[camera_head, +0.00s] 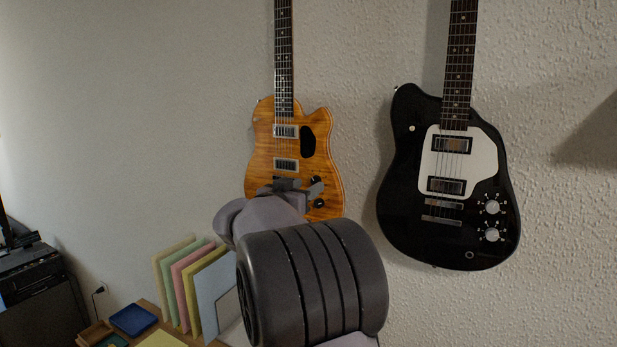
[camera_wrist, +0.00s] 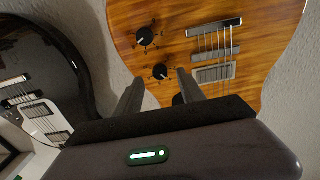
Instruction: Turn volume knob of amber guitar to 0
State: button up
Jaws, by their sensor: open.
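The amber guitar (camera_head: 268,150) hangs on the wall, left of the black guitar, and fills the upper part of the wrist view (camera_wrist: 185,70). It has two black knobs with white pointer marks: one knob (camera_wrist: 145,36) higher in the wrist view and another knob (camera_wrist: 160,72) lower. I cannot read which is the volume. My gripper (camera_wrist: 160,77) is open and empty, in front of the guitar's lower body. In the wrist view the lower knob appears between the two fingertips; contact is not clear. In the head view my wrist hides the guitar's lower end.
A black guitar (camera_head: 405,180) with a white pickguard and silver knobs hangs close to the right. Coloured folders (camera_head: 185,280) and a blue tray (camera_head: 133,319) are at lower left, beside a black amplifier-like box (camera_head: 35,275). The wall at upper left is bare.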

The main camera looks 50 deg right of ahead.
aim_at(314, 182)
jog(key=x, duration=0.3)
jog(key=shift+d+p, duration=0.15)
jog(key=shift+p, duration=0.2)
grip_shut()
